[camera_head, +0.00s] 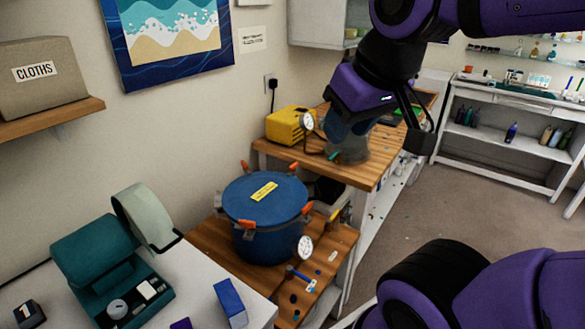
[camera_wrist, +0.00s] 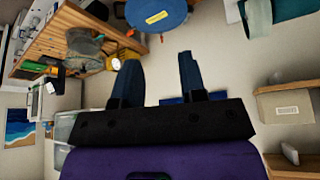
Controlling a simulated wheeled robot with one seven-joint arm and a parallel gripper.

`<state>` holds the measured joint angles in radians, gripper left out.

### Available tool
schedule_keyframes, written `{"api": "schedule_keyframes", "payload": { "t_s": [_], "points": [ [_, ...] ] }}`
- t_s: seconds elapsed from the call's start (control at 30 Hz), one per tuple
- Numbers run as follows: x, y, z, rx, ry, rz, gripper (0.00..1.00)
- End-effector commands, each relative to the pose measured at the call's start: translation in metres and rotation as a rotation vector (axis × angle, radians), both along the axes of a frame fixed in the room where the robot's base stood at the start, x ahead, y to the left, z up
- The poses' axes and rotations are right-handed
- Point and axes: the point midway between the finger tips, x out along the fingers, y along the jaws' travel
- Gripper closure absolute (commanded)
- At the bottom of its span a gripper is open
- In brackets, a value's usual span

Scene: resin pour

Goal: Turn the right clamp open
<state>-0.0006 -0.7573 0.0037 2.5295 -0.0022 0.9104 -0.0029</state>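A blue pressure pot (camera_head: 265,215) with a yellow label on its lid stands upright on a low wooden surface. Several orange-handled clamps sit around its rim. The right clamp (camera_head: 306,208) is at the right edge of the lid; I cannot tell how far it is turned. My gripper (camera_head: 345,135) is up and to the right of the pot, well apart from it. In the wrist view my gripper (camera_wrist: 161,68) has its two blue fingers spread with nothing between them.
A yellow machine (camera_head: 287,126) and a gauge stand on the wooden bench (camera_head: 350,172) behind the pot. A gauge (camera_head: 305,247) is on the pot's front right.

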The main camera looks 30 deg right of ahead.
Motion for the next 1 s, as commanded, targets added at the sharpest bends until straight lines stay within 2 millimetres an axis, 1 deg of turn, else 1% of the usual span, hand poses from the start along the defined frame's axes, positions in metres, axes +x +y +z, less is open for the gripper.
{"api": "schedule_keyframes", "payload": {
  "t_s": [0.07, 0.17, 0.37, 0.57, 0.77, 1.0],
  "points": [
    [0.007, -0.002, 0.002, -0.024, 0.009, 0.016, 0.62],
    [0.024, -0.006, 0.005, -0.082, 0.03, 0.063, 0.62],
    [0.072, -0.018, 0.01, -0.235, 0.091, 0.206, 0.62],
    [0.123, -0.032, 0.007, -0.372, 0.161, 0.363, 0.62],
    [0.175, -0.046, -0.004, -0.489, 0.236, 0.534, 0.62],
    [0.238, -0.065, -0.028, -0.603, 0.325, 0.752, 0.62]
  ]
}}
